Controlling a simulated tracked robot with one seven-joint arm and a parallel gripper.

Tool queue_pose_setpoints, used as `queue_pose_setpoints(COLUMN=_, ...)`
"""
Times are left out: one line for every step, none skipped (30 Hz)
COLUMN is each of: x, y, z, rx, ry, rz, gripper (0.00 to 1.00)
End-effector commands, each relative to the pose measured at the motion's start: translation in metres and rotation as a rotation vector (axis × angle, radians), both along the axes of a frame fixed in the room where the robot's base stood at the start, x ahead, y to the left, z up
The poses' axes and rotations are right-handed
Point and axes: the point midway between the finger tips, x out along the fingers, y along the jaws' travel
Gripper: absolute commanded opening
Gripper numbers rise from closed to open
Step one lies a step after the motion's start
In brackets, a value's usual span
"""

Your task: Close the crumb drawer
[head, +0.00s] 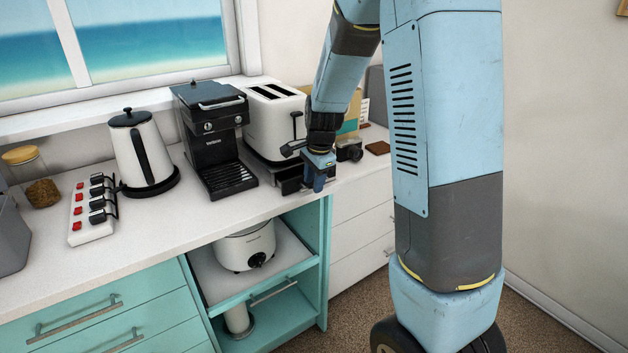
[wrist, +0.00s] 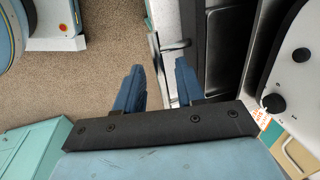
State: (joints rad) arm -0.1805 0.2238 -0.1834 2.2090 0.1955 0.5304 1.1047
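The white toaster (head: 270,125) stands on the counter with its dark crumb drawer (head: 290,187) sticking out at the base of its near end. In the wrist view the toaster (wrist: 300,75) is at the right edge, with the dark, tray-like drawer (wrist: 228,45) beside it. My gripper (head: 318,180) is at the drawer's right end in the head view and partly hides it. Whether a finger touches the drawer is unclear.
A black coffee machine (head: 215,140) stands close left of the toaster, with a kettle (head: 142,150) farther left. A camera (head: 349,150) sits right of my gripper. A white rice cooker (head: 245,247) is on the shelf below. The counter's front edge is close to my gripper.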

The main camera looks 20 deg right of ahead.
Motion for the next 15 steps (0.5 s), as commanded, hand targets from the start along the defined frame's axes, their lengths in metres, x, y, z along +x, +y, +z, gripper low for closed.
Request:
queue_pose_setpoints(x=0.0001, y=0.0001, z=-0.0007, rx=0.0, ry=0.0, rz=0.0, gripper=0.38)
queue_pose_setpoints(x=0.0001, y=0.0001, z=-0.0009, rx=0.0, ry=0.0, rz=0.0, gripper=0.38)
queue_pose_setpoints(x=0.0001, y=0.0002, z=-0.0009, rx=0.0, ry=0.0, rz=0.0, gripper=0.38)
queue_pose_setpoints(x=0.0001, y=0.0003, z=-0.0008, rx=0.0, ry=0.0, rz=0.001, gripper=0.38)
queue_pose_setpoints(x=0.0001, y=0.0003, z=-0.0008, rx=0.0, ry=0.0, rz=0.001, gripper=0.38)
queue_pose_setpoints(x=0.0001, y=0.0005, z=-0.0007, rx=0.0, ry=0.0, rz=0.001, gripper=0.38)
queue_pose_setpoints(x=0.0001, y=0.0005, z=-0.0007, rx=0.0, ry=0.0, rz=0.001, gripper=0.38)
queue_pose_setpoints(x=0.0001, y=0.0005, z=-0.0007, rx=0.0, ry=0.0, rz=0.001, gripper=0.37)
queue_pose_setpoints(x=0.0, y=0.0006, z=-0.0007, rx=0.0, ry=0.0, rz=0.001, gripper=0.33)
queue_pose_setpoints(x=0.0, y=0.0006, z=-0.0007, rx=0.0, ry=0.0, rz=0.001, gripper=0.3)
queue_pose_setpoints(x=0.0, y=0.0007, z=-0.0006, rx=0.0, ry=0.0, rz=0.001, gripper=0.28)
queue_pose_setpoints(x=0.0, y=0.0007, z=-0.0006, rx=0.0, ry=0.0, rz=0.001, gripper=0.24)
queue_pose_setpoints(x=0.0001, y=0.0009, z=-0.0006, rx=0.0, ry=0.0, rz=0.002, gripper=0.21)
queue_pose_setpoints(x=0.0001, y=0.0009, z=-0.0006, rx=0.0, ry=0.0, rz=0.002, gripper=0.18)
queue_pose_setpoints(x=0.0, y=0.001, z=-0.0006, rx=0.0, ry=0.0, rz=0.002, gripper=0.14)
